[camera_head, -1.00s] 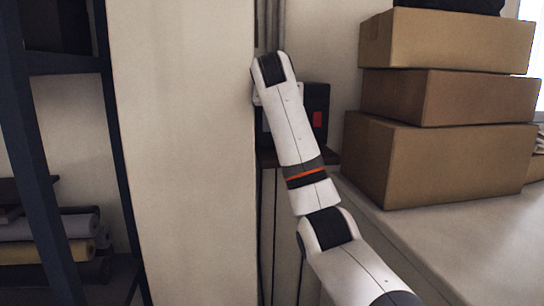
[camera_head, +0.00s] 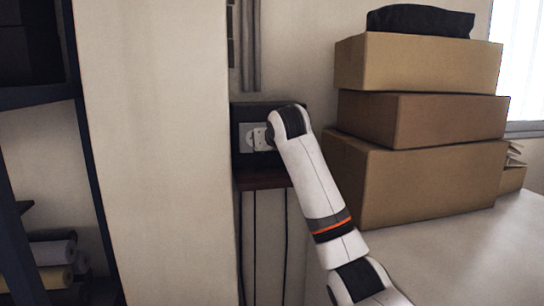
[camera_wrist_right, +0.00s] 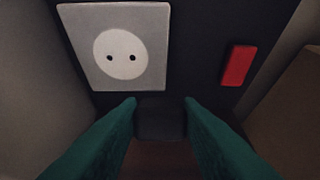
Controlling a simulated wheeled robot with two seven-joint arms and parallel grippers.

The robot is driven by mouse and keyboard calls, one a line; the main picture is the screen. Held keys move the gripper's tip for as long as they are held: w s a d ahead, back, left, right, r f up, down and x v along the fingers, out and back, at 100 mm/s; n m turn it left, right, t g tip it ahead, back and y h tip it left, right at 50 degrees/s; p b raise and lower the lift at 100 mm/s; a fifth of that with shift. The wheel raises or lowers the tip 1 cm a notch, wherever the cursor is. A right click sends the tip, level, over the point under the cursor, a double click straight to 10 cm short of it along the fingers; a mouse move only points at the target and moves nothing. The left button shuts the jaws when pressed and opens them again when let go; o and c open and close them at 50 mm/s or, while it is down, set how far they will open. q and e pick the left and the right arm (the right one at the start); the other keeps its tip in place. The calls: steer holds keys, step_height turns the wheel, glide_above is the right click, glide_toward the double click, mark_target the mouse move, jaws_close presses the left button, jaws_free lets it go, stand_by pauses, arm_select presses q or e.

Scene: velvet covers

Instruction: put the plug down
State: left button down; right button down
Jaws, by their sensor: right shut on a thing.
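My right gripper (camera_wrist_right: 161,103) has green fingers closed on a dark blocky plug (camera_wrist_right: 160,122) in the right wrist view. The plug is apart from the white socket plate (camera_wrist_right: 148,78), just below it in that view. The round socket face shows two empty holes. In the head view the socket plate (camera_head: 256,139) is partly covered by my right arm, which comes in from the lower right. The right fingers and the plug are hidden there behind the wrist. My left gripper is in neither view.
The socket sits on a dark box (camera_head: 242,117) with a red switch (camera_wrist_right: 238,65). Below it is a narrow brown ledge (camera_head: 262,180) with dark cords hanging down. Cardboard boxes (camera_head: 420,115) stand close on the right on a pale surface (camera_head: 480,255). A pale pillar (camera_head: 155,150) stands left.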

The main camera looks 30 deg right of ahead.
mark_target(270, 177)
steer(key=shift+s+f+p, duration=0.2)
steer(key=shift+f+p, duration=0.15)
steer(key=shift+f, duration=1)
steer(key=shift+w+f, duration=0.25)
steer(key=shift+f, duration=0.05)
steer(key=shift+a+f, duration=0.25)
steer(key=shift+s+f+b, duration=0.1)
steer(key=shift+f+b, duration=0.2)
steer(key=c, duration=1.4)
jaws_free()
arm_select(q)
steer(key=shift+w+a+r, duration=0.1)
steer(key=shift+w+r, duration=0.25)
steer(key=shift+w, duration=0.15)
arm_select(e)
steer(key=o, duration=0.4)
steer(key=shift+c, duration=0.2)
